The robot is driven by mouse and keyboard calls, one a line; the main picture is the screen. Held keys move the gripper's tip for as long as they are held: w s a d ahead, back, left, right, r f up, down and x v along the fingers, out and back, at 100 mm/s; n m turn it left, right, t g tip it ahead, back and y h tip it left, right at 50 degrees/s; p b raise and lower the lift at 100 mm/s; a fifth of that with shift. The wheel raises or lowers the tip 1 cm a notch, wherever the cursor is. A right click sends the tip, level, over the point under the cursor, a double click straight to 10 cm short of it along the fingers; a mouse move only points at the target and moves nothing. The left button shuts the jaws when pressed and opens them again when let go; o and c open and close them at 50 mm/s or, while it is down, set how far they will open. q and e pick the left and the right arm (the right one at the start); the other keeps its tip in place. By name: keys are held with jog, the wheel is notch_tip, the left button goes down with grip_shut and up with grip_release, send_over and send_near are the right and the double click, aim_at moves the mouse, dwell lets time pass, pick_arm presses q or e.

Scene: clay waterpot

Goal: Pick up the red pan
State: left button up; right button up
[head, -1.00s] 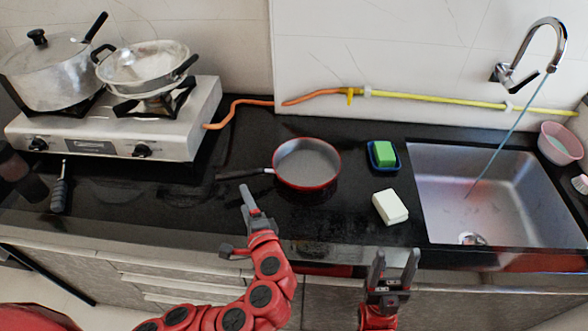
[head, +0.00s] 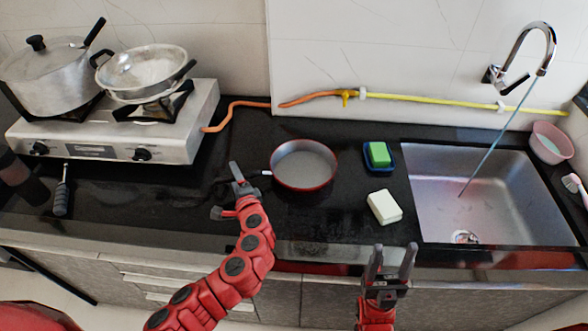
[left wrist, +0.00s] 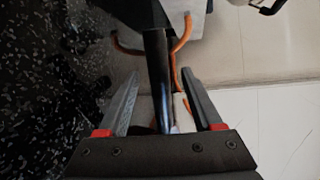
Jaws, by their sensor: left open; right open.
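The red pan (head: 304,165), with a grey inside and red rim, sits on the black counter in the middle of the head view. Its handle points left and is mostly hidden there by my left gripper (head: 235,184). In the left wrist view, the dark handle (left wrist: 156,60) with a shiny metal part runs between the spread fingers of my left gripper (left wrist: 160,76). The fingers are open, with a gap on each side of it. My right gripper (head: 394,250) is open and empty at the counter's front edge, right of the pan.
A stove (head: 110,140) with a pot (head: 48,78) and a metal pan (head: 142,70) stands at the left. A green sponge (head: 379,153) and white block (head: 384,207) lie right of the pan, beside the sink (head: 480,190). A hose (head: 420,98) runs along the wall.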

pick_arm(q)
jog(key=shift+x, duration=1.05)
jog(key=shift+w+a+f, duration=0.1)
jog(key=shift+w, duration=0.3)
grip_shut()
